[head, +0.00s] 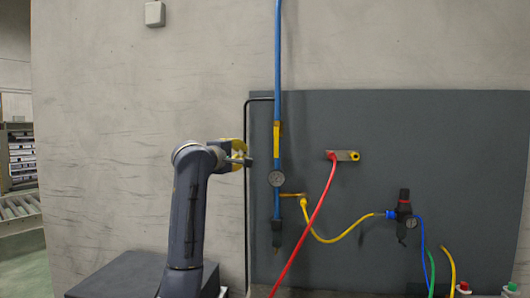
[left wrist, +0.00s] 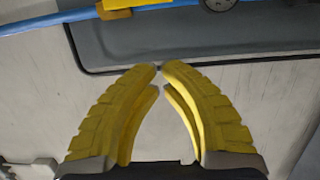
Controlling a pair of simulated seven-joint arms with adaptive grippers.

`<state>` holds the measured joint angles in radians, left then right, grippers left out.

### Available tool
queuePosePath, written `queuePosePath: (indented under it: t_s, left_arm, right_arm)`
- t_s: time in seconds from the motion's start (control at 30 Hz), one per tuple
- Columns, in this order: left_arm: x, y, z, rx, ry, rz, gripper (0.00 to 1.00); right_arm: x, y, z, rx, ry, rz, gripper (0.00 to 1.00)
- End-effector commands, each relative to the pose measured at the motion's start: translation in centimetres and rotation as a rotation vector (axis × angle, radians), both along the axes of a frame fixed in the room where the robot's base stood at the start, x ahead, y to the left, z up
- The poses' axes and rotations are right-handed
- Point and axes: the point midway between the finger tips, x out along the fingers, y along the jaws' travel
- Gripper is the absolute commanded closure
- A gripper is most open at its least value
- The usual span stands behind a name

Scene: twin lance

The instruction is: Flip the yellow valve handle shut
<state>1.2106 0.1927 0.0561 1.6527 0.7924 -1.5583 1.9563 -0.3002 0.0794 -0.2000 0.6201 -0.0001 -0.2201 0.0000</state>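The yellow valve handle (head: 277,135) lies upright along the blue vertical pipe (head: 278,60), in line with it. In the left wrist view, part of the yellow handle (left wrist: 140,4) shows at the top edge beside the blue pipe (left wrist: 50,22), which runs sideways there. My left gripper (head: 247,160) is just left of the pipe and a little below the handle, apart from both. Its yellow fingers (left wrist: 159,68) come together at the tips in the left wrist view, with nothing held between them. My right gripper is in neither view.
A round gauge (head: 276,179) is on the pipe below the handle. A thin black conduit (head: 246,210) runs along the left side of the dark panel (head: 420,120). A red hose (head: 308,225) and a yellow hose (head: 340,237) hang to the right. Bare wall is left of the panel.

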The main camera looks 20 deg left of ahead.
Motion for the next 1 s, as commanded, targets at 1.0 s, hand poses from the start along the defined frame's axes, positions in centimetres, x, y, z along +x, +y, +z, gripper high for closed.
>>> queuePosePath:
  t_s: [1.0]
  left_arm:
    - [10.2, -3.7, 0.0, 0.001, 0.000, -0.001, 1.00]
  right_arm:
    - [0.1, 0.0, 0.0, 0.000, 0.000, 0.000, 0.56]
